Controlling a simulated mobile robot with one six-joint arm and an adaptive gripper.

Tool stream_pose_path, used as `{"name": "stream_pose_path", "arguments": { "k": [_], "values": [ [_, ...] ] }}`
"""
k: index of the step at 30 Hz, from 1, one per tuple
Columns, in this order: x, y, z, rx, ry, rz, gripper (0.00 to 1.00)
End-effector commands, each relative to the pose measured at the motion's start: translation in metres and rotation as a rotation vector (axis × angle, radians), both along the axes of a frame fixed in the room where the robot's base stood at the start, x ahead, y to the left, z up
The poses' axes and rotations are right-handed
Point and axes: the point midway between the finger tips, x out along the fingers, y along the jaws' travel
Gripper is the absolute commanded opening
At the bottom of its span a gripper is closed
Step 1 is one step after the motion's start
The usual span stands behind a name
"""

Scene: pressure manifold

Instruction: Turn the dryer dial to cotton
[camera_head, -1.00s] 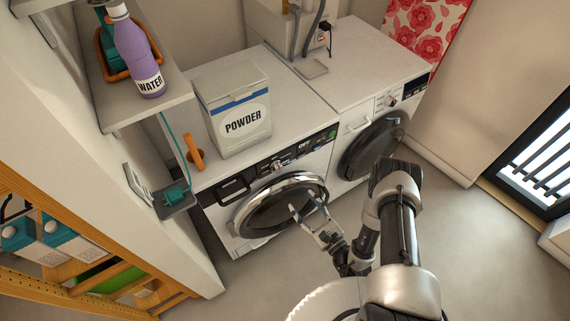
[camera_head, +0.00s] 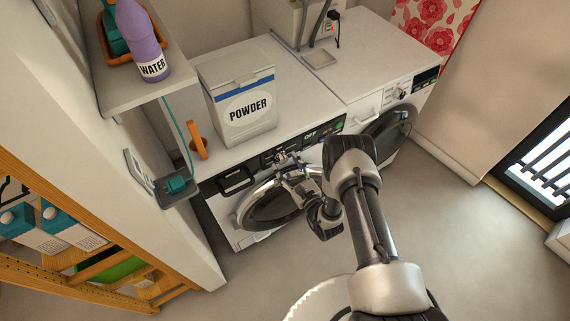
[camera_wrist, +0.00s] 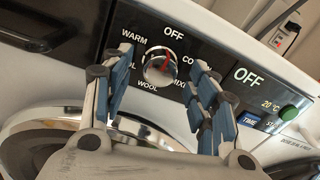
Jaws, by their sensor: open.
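The left white machine (camera_head: 215,218) has a dark panel with a round silver dial (camera_wrist: 158,66). In the wrist view, labels around the dial include OFF at the top, WARM, WOOL, and partly hidden words starting CO and MIX. My gripper (camera_wrist: 160,60) is open, with one blue-padded finger on each side of the dial in the picture; contact is not clear. In the head view, my gripper (camera_head: 285,163) is at this panel. The right finger covers part of the labels. Neither machine is visibly named as dryer.
A second white machine (camera_head: 362,62) with its own dial (camera_head: 401,94) stands to the right. A POWDER box (camera_head: 240,105) and an orange handle-like object (camera_head: 197,142) are on the left machine. A display reading OFF (camera_wrist: 249,77) and buttons lie right of the dial.

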Motion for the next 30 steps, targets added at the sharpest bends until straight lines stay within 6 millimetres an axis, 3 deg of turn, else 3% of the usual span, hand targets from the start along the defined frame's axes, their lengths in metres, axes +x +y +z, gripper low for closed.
{"name": "stream_pose_path", "arguments": {
  "k": [6,15,30],
  "values": [
    [0.016,0.010,0.000,0.001,-0.001,0.000,0.54],
    [0.017,0.010,0.000,0.000,0.001,0.000,0.54],
    [0.017,0.010,0.000,0.000,0.001,0.000,0.20]
  ]
}}
